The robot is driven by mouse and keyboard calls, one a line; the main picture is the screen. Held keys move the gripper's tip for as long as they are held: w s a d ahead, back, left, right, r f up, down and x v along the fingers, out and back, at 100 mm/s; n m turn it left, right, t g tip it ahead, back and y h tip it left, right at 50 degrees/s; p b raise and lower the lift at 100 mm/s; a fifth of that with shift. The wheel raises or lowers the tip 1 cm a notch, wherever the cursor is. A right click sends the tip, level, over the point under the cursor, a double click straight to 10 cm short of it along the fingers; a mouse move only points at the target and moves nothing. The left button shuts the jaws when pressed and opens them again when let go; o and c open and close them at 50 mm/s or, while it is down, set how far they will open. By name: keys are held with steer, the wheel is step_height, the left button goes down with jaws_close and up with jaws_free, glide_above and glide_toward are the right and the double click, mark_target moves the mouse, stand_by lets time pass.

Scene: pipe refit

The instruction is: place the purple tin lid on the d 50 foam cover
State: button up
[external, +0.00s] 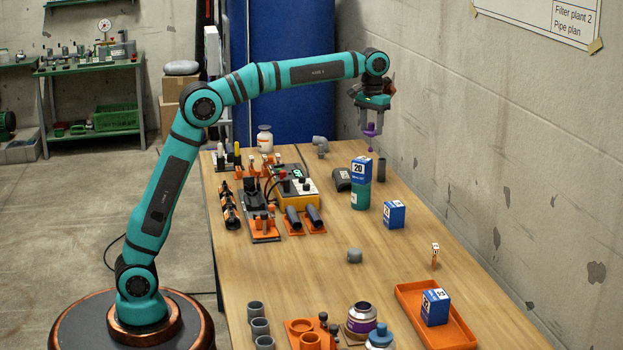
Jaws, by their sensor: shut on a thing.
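My gripper (372,124) is shut on the purple tin lid (371,131), high over the far right part of the table. A thin stem with a small purple ball hangs below the lid. The ball is above and just right of a blue-and-white box marked 20 (361,171), apart from it as far as I can tell. That box appears to sit on a teal tin (360,197). A tin with a purple label (361,320) stands at the front, with no purple lid on it. I cannot tell which thing is the d 50 foam cover.
A blue box (394,215) stands right of the teal tin. An orange tray (408,306) with another blue box is at the front right. A yellow device (293,186), tools and pipe pieces crowd the left side. The table's middle is mostly clear. A wall runs along the right.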

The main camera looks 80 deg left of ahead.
steer(key=s+a+n, duration=0.2)
steer(key=s+a, duration=0.1)
steer(key=a, duration=1.6)
step_height(320, 180, down, 15)
steer(key=shift+s+d+f, duration=0.1)
steer(key=shift+d, duration=0.05)
steer(key=o, duration=1)
step_height(320, 180, up, 12)
steer(key=shift+r, duration=0.1)
